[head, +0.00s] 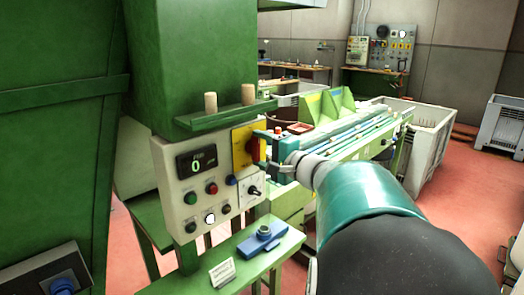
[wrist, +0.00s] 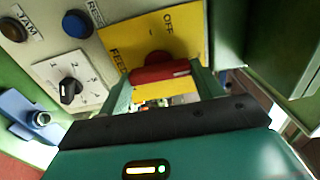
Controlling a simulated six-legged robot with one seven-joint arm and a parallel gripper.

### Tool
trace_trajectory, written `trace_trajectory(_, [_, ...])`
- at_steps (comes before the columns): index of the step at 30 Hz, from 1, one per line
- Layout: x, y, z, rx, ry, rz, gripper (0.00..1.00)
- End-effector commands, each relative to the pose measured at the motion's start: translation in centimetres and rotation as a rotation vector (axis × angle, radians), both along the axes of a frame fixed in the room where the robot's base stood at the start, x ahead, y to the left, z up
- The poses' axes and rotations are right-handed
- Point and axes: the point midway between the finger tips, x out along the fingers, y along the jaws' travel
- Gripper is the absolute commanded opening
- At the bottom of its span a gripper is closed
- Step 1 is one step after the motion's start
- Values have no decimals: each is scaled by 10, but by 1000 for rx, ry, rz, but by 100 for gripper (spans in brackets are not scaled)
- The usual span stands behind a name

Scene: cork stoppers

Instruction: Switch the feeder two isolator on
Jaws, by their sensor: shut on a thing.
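The isolator is a red handle (wrist: 160,72) on a yellow plate (wrist: 190,30) at the right of the control panel. The plate carries the word OFF and a partly hidden label starting FEED. In the head view the yellow plate (head: 240,138) shows, with the red handle (head: 254,150) partly behind my gripper (head: 266,148). In the wrist view my gripper (wrist: 163,84) is shut on the red handle, one green finger at either end. The handle lies nearly crosswise in the wrist view. The full label is hidden, so I cannot tell the feeder number.
The panel (head: 172,190) also bears a display reading 0, coloured buttons and a black selector knob (wrist: 68,92) beside the plate. Two corks (head: 248,95) stand on the green shelf above. A blue fitting (head: 263,233) sits on the ledge below.

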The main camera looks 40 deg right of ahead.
Motion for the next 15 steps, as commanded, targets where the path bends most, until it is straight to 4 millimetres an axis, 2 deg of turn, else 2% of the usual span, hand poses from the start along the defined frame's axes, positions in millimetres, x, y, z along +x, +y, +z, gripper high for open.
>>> trace_trajectory(2, [0,1,-1,3,1,1,43])
trace_trajectory(3, [0,1,-1,3,1,1,71])
trace_trajectory(6, [0,0,0,2,0,1,87])
trace_trajectory(15, [-1,0,0,1,0,0,87])
